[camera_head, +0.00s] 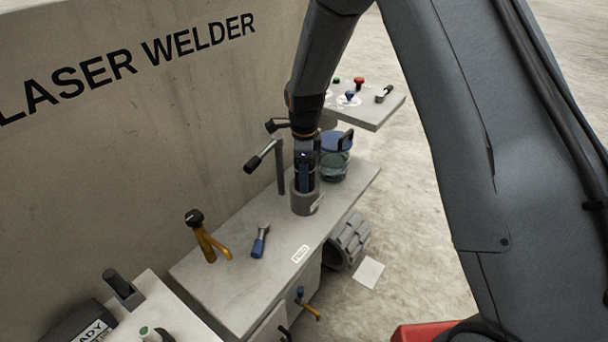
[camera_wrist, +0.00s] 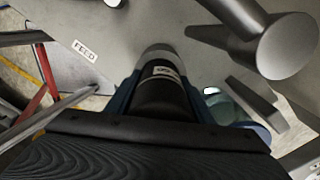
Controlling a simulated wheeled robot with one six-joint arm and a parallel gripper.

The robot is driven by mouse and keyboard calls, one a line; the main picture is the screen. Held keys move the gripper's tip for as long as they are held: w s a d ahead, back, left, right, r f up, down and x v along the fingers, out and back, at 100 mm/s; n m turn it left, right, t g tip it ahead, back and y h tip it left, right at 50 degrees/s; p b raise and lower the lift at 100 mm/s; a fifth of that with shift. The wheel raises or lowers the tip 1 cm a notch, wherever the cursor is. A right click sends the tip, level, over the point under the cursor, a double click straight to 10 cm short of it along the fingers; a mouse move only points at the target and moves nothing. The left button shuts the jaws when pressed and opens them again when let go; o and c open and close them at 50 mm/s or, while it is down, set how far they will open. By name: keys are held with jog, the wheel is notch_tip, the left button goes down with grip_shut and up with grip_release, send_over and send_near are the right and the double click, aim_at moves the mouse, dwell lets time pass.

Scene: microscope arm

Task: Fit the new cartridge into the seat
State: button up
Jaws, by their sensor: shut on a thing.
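My gripper (camera_head: 304,178) points down over the bench, with its blue fingers closed around a dark cartridge. In the wrist view the cartridge (camera_wrist: 165,98) is black with a small white label and sits between the blue fingers (camera_wrist: 164,104). The seat (camera_head: 304,204) is a short grey cylinder on the bench, right under my gripper. In the wrist view a grey rounded part (camera_wrist: 160,52), apparently the seat, shows at the cartridge's far end. The cartridge's lower end is at the seat's mouth; I cannot tell how deep it is.
A post with a black-handled lever (camera_head: 265,155) stands close left of the seat. A blue-lidded jar (camera_head: 336,160) is close behind right. A yellow tool (camera_head: 203,240) and a blue-handled tool (camera_head: 260,242) are on the bench front. A wall rises left; bare bench lies before the seat.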

jog(key=shift+f, duration=0.2)
jog(key=o, duration=1.4)
jog(key=shift+r+b, duration=1.15)
jog(key=shift+r, duration=2.75)
jog(key=shift+d, duration=0.1)
jog(key=s+d+r+n+p, duration=0.2)
jog(key=s+d+r+n, duration=0.1)
jog(key=s+d+n, duration=0.2)
jog(key=s+d+r+n+t+p, duration=0.1)
jog(key=s+d+r+n, duration=0.3)
jog(key=s, duration=0.6)
jog(key=s+d+r+n+t+p, duration=0.1)
jog(key=s+d+r+n+p, duration=0.1)
jog(key=s+d+n, duration=0.5)
jog(key=shift+s+d+r+n+p, duration=0.25)
jog(key=shift+r+n, duration=0.2)
jog(key=shift+n, duration=0.25)
jog(key=shift+s+d+r+n+p, duration=0.15)
jog(key=shift+d+r+n, duration=0.25)
jog(key=shift+n, duration=0.3)
